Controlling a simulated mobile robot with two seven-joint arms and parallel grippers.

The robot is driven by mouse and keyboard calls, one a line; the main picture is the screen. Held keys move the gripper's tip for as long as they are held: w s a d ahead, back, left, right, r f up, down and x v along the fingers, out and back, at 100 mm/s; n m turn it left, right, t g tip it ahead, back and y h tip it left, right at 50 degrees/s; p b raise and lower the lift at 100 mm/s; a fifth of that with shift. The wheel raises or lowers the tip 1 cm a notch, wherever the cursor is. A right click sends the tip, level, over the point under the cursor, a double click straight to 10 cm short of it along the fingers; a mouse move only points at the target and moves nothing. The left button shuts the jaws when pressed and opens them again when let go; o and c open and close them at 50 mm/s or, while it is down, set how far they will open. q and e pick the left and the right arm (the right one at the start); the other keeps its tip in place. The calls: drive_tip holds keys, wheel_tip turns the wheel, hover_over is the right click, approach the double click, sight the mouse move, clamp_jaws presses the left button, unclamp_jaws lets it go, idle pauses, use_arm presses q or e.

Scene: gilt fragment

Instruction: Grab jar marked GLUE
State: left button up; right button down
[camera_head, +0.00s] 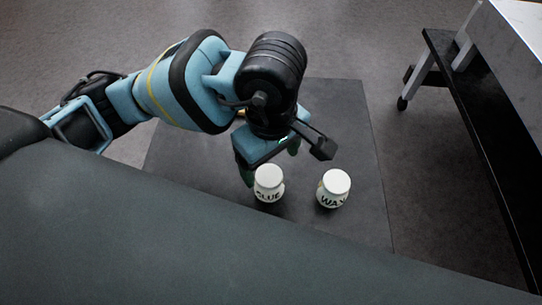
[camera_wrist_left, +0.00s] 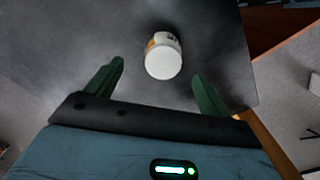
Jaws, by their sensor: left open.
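The white jar marked GLUE (camera_head: 268,184) stands upright on a dark square surface (camera_head: 345,110) in the head view. A similar white jar marked WAX (camera_head: 333,189) stands to its right, apart from it. My left gripper (camera_head: 270,161) is open just behind the GLUE jar, with one green finger close to the jar's left side. In the left wrist view, one white-lidded jar (camera_wrist_left: 164,60) lies ahead of and between the open green fingers of my left gripper (camera_wrist_left: 158,75). Its label is not readable there, and nothing is held. My right gripper is out of view.
A black bench or shelf edge (camera_head: 475,115) and a pale-topped table (camera_head: 515,35) with a wheeled leg stand at the right. The dark surface is clear around the two jars. Grey floor (camera_head: 350,35) lies beyond.

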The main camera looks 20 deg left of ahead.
sight(269, 175)
use_arm(q)
drive_tip(key=shift+s+f, duration=0.15)
drive_tip(key=shift+s, duration=0.1)
drive_tip(key=shift+f, duration=0.35)
drive_tip(key=shift+a+f, duration=0.2)
drive_tip(key=shift+f, duration=3.15)
drive_tip(key=c, duration=1.2)
drive_tip(key=shift+o, duration=0.2)
drive_tip(key=shift+r, duration=0.2)
